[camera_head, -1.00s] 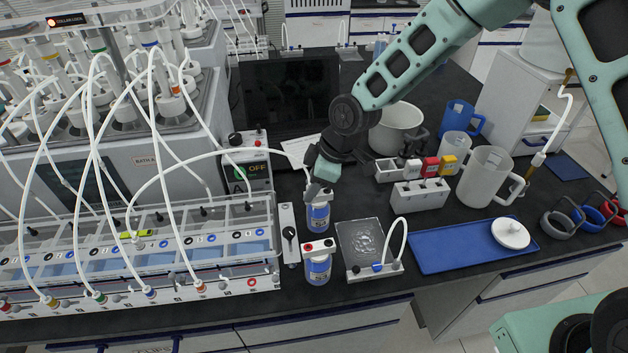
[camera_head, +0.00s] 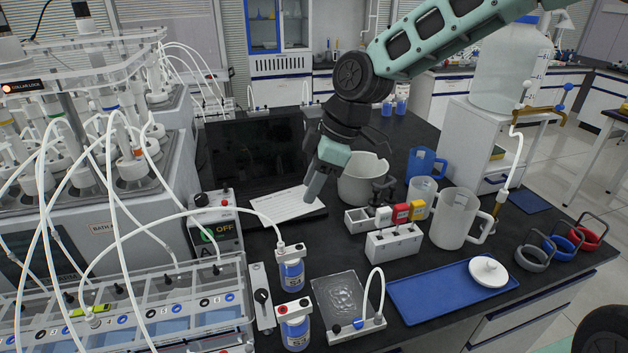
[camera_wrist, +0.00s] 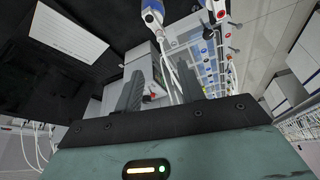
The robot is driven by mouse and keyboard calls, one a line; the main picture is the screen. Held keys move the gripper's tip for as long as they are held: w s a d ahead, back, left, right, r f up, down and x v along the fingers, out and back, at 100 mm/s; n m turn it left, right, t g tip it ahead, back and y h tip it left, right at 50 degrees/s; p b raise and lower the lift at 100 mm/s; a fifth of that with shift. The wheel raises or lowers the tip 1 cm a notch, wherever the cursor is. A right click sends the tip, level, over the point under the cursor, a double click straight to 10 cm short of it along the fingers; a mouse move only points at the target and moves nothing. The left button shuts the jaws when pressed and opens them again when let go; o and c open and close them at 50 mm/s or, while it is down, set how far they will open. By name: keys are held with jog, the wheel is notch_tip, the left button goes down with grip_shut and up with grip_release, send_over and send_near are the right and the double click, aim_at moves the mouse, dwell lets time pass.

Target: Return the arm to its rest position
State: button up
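My teal and black arm reaches in from the upper right in the head view. My gripper (camera_head: 314,186) hangs from it, pointing down, in front of the dark monitor and beside the white paper sheet (camera_head: 286,203). In the wrist view my gripper (camera_wrist: 160,88) shows two grey fingers standing apart with nothing held between them. The blue-labelled bottle with a tube (camera_head: 291,268) stands on the bench below and left of the gripper, apart from it. A second blue-labelled bottle (camera_head: 295,325) stands in front of it.
Reactors and the clear tube rack (camera_head: 130,300) fill the left. A beige pot (camera_head: 362,180), a holder with coloured caps (camera_head: 394,242), a frosted jug (camera_head: 455,218) and a blue tray (camera_head: 430,297) stand to the right. Open air lies above the bench's middle.

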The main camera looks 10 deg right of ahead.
jog(key=s+d+f+m+g+h+b, duration=0.1)
jog(key=s+m, duration=0.7)
jog(key=s, duration=1.9)
jog(key=d+f+h+b, duration=0.1)
jog(key=h, duration=0.1)
jog(key=shift+s+f+h, duration=0.15)
jog(key=shift+h, duration=0.25)
